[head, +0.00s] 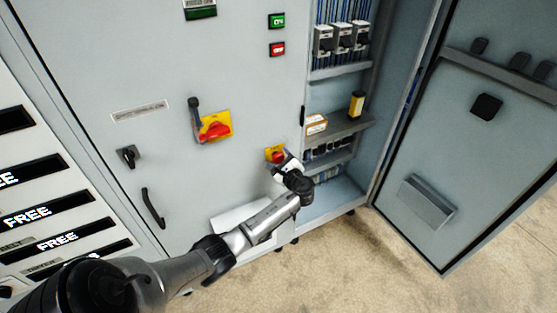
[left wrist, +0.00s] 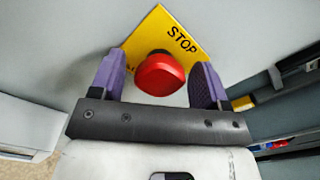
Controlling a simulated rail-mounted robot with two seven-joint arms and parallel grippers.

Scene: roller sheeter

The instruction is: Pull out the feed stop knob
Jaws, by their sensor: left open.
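The feed stop knob (left wrist: 159,75) is a round red knob on a yellow plate marked STOP (left wrist: 178,38), fixed to the grey cabinet front. In the head view the knob (head: 277,157) shows small, low on the cabinet near its right edge. My left gripper (left wrist: 158,85) is open, with one purple finger on each side of the knob. A gap shows between the knob and each finger, so I cannot see contact. In the head view the left gripper (head: 284,162) is at the yellow plate and partly covers it. My right gripper is in neither view.
A red rotary switch (head: 214,130) on a larger yellow plate sits up and left of the knob. Green (head: 277,20) and red (head: 277,49) buttons are above. To the right, an open cabinet bay has shelves (head: 340,126) and a wide-open door (head: 470,130).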

